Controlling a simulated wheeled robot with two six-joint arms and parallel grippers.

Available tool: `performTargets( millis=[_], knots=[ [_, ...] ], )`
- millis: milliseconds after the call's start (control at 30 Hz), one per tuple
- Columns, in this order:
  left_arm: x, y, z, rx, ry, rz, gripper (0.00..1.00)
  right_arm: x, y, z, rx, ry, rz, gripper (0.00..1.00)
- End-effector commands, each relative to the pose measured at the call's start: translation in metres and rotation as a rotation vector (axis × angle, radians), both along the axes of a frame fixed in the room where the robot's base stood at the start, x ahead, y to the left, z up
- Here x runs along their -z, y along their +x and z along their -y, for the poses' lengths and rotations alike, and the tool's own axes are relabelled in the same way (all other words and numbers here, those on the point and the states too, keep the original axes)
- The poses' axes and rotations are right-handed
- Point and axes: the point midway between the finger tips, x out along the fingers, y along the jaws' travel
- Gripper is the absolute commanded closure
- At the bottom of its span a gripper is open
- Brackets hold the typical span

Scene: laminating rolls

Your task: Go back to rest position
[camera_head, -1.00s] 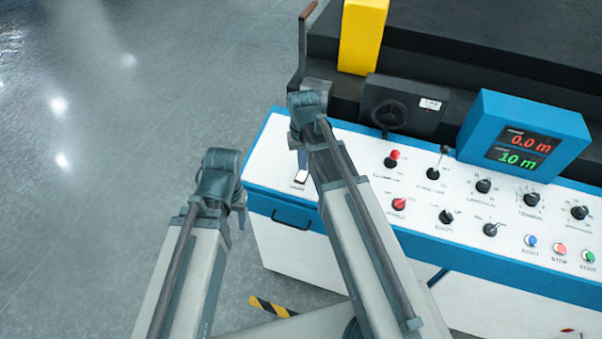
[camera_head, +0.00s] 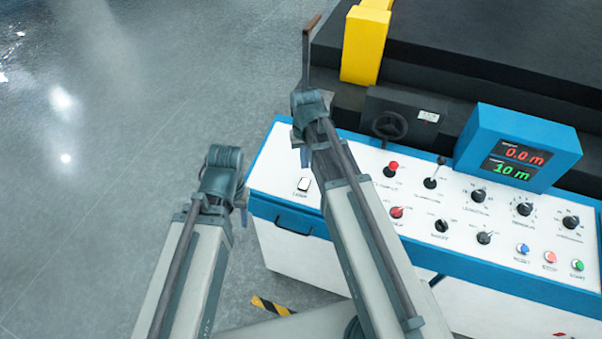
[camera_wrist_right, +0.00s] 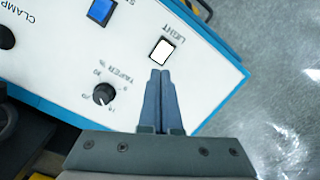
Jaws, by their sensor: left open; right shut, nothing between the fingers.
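My right arm reaches over the left end of the machine's white control panel (camera_head: 330,160), its wrist in front of the panel's back edge. In the right wrist view, my right gripper (camera_wrist_right: 160,82) is shut and empty. Its tips show just short of the white LIGHT button (camera_wrist_right: 162,49); I cannot tell the height between them. In the head view the LIGHT button (camera_head: 304,184) is uncovered, just below the right wrist. My left arm is to the left, over the floor beside the panel. My left gripper (camera_head: 241,200) is open, mostly hidden behind its wrist.
A blue display box (camera_head: 520,147) reads 0.0 m and 10 m. The panel carries several knobs, levers and coloured buttons. A handwheel (camera_head: 390,127), a yellow block (camera_head: 364,45) and an upright crank (camera_head: 307,50) stand behind it. The floor (camera_head: 120,180) at left is clear.

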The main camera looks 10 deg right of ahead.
Motion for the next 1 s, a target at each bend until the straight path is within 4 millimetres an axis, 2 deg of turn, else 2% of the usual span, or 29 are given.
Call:
performTargets(
  millis=[67, 200, 300, 433, 567, 1000],
  knots=[
    [0.007, 0.000, 0.000, 0.000, 0.000, 0.000, 0.50, 0.007, -0.014, -0.012, -0.033, -0.007, -0.004, 1.00],
    [0.027, 0.000, 0.000, 0.000, 0.000, 0.000, 0.50, 0.027, -0.064, -0.054, -0.168, -0.039, -0.021, 1.00],
    [0.038, 0.000, 0.000, 0.000, 0.000, 0.000, 0.50, 0.038, -0.099, -0.078, -0.265, -0.064, -0.033, 1.00],
    [0.047, 0.000, 0.000, 0.001, 0.000, 0.000, 0.50, 0.046, -0.131, -0.096, -0.356, -0.088, -0.040, 1.00],
    [0.050, 0.000, 0.000, 0.001, 0.000, 0.000, 0.50, 0.048, -0.143, -0.103, -0.397, -0.101, -0.045, 1.00],
    [0.049, 0.000, 0.000, 0.001, 0.000, 0.000, 0.50, 0.047, -0.142, -0.104, -0.400, -0.102, -0.045, 1.00]
  ],
)
